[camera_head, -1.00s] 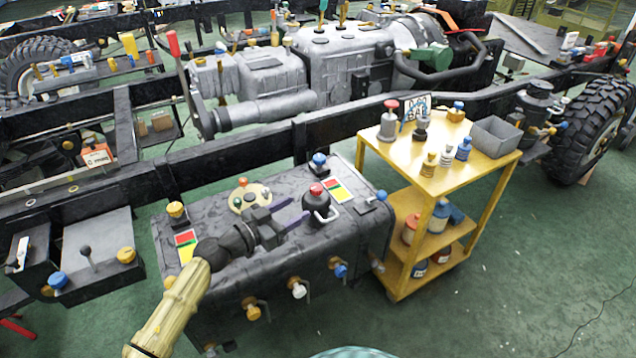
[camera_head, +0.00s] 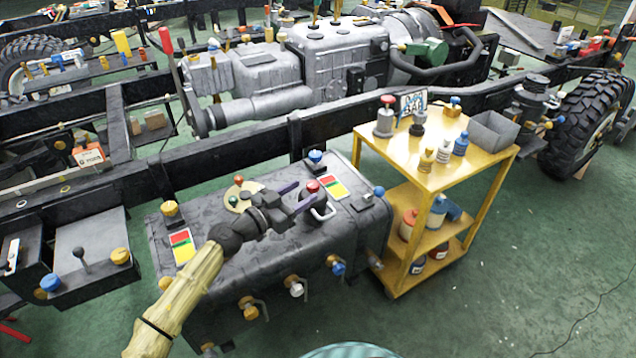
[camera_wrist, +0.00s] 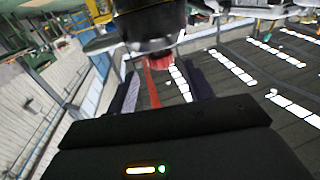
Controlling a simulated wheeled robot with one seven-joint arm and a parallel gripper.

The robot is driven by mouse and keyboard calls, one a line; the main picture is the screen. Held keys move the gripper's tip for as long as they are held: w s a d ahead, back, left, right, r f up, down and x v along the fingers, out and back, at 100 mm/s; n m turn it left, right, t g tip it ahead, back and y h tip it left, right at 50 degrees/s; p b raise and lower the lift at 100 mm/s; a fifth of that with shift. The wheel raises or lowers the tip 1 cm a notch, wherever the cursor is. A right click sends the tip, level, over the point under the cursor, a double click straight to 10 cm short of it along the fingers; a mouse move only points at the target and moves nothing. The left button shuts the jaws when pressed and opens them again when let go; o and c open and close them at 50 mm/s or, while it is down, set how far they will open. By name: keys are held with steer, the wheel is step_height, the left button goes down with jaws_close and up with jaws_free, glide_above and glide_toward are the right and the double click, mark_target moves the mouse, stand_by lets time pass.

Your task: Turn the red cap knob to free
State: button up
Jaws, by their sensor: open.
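The fingers hide most of the knob's black body in the head view. In the wrist view, the red cap (camera_wrist: 161,62) shows between and just beyond my two open fingers, under a dark round body. I cannot tell whether the fingers touch it. A red, yellow and green label plate (camera_head: 335,187) lies to the right of the knob.
The tank top (camera_head: 215,250) also carries a blue-capped knob (camera_head: 315,157), a yellow knob (camera_head: 169,209), a round tan plate (camera_head: 240,197) and a blue-tipped lever (camera_head: 377,192). A yellow cart (camera_head: 440,178) stands close on the right. A black frame rail (camera_head: 235,142) runs behind.

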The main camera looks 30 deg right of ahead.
mark_target(317, 182)
steer(key=x, duration=0.6)
steer(key=shift+w+d, duration=0.2)
steer(key=shift+w, duration=0.05)
steer(key=shift+c, duration=0.4)
steer(key=c, duration=0.9)
